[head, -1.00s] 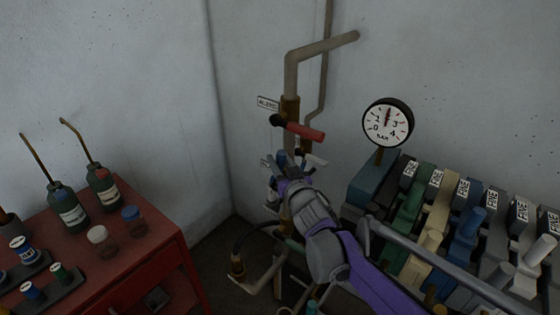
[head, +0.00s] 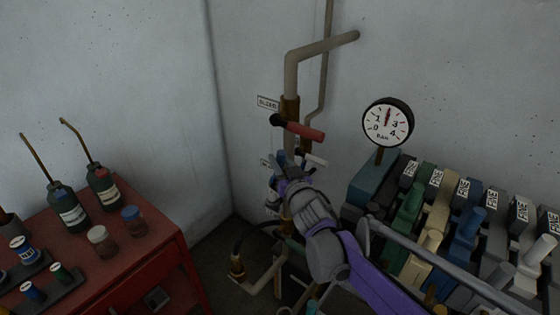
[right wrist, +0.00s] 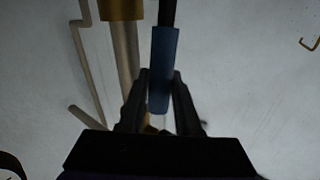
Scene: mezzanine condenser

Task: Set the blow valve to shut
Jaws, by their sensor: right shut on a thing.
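My right gripper (head: 277,184) reaches the pipework in the corner, below a valve with a red lever (head: 303,131). In the right wrist view, my right gripper (right wrist: 160,92) is shut on a blue lever grip (right wrist: 163,65), with a finger on each side. The grip hangs from a dark stem. In the head view, my wrist hides most of that lever. My left gripper is not in view.
A pressure gauge (head: 387,124) stands right of the pipes, behind a row of coloured levers (head: 465,225) with a grey rail in front. A red cabinet (head: 150,255) with oil cans and jars stands at left. Pipes run close around my gripper.

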